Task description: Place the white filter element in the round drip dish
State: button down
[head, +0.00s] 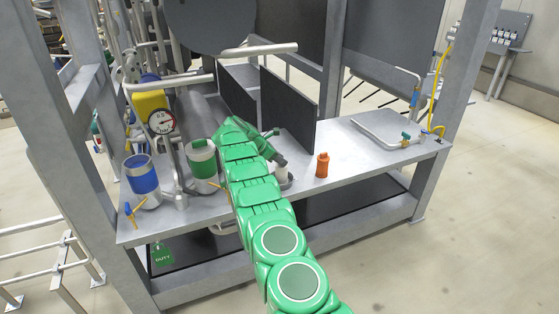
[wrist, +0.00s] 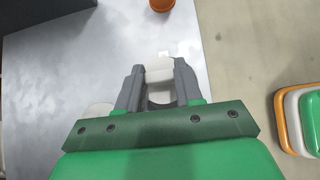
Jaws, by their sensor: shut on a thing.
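The white filter element (head: 281,172) is upright beneath my gripper (head: 277,160) in the head view. In the wrist view the white element (wrist: 160,70) shows between the two grey fingers of my gripper (wrist: 159,75), which are shut on it. A low grey round dish (head: 287,184) shows around the element's foot in the head view, partly hidden by my arm. I cannot tell whether the element touches the dish floor. A pale rounded shape (wrist: 98,112) shows beside the left finger in the wrist view; I cannot tell what it is.
An orange container (head: 322,165) stands to the right of the element on the grey bench (head: 350,165). Dark upright plates (head: 288,108) stand behind. Green-banded (head: 201,160) and blue-banded (head: 142,181) canisters stand left. A shallow tray (head: 385,128) lies at the right.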

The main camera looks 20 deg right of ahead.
jog(key=shift+f, duration=0.25)
jog(key=c, duration=0.7)
grip_release()
jog(key=shift+c, duration=0.2)
jog(key=shift+r, duration=0.1)
